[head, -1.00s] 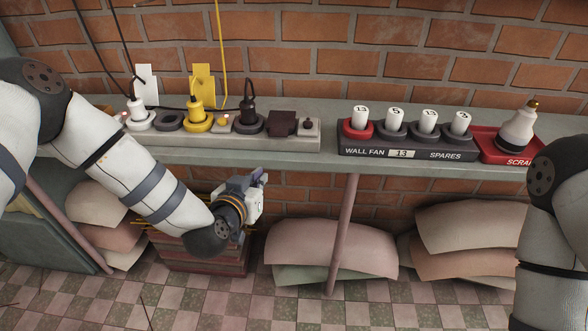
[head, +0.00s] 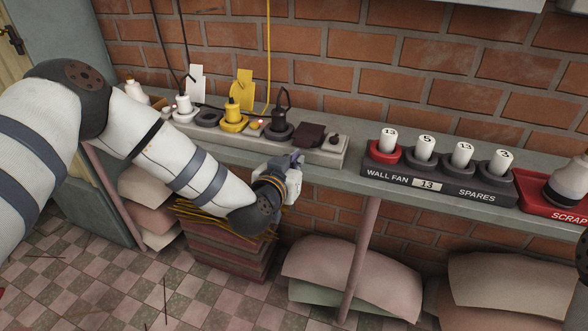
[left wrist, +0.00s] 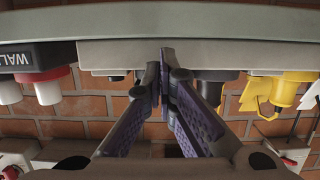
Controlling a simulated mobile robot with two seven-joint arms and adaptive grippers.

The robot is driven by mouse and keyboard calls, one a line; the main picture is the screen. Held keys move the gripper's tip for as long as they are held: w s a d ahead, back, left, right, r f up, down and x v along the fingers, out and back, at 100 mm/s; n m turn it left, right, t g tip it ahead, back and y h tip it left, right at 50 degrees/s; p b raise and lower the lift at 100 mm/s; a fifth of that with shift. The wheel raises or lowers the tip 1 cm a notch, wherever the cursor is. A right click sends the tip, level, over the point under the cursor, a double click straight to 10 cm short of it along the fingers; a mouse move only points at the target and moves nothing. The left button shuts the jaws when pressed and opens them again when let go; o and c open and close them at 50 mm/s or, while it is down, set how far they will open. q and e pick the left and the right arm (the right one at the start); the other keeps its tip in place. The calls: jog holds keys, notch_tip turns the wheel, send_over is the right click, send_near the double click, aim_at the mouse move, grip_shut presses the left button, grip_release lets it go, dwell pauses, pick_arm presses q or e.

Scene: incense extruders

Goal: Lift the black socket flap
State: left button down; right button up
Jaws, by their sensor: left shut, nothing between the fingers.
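The black socket flap (head: 310,134) is a dark square cover, lying down on the grey power strip (head: 325,158), between the black plug (head: 281,120) and a small dark knob (head: 334,139). My left gripper (head: 298,157) is just in front of the strip's front edge, below the flap and apart from it. Its fingers are closed together and empty. In the left wrist view, which is upside down, the closed fingertips (left wrist: 163,52) are before the strip's front face (left wrist: 250,55). The flap cannot be made out clearly there. My right gripper is out of view.
White (head: 184,105) and yellow (head: 233,112) plugs with cords stand on the strip's left part. The spares rack (head: 440,185) and red scrap tray (head: 545,205) stand to the right. The shelf (head: 345,185) runs under the strip, with a brick wall behind.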

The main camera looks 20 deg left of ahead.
pick_arm(q)
jog(key=shift+w+r, duration=0.15)
jog(key=shift+w, duration=0.15)
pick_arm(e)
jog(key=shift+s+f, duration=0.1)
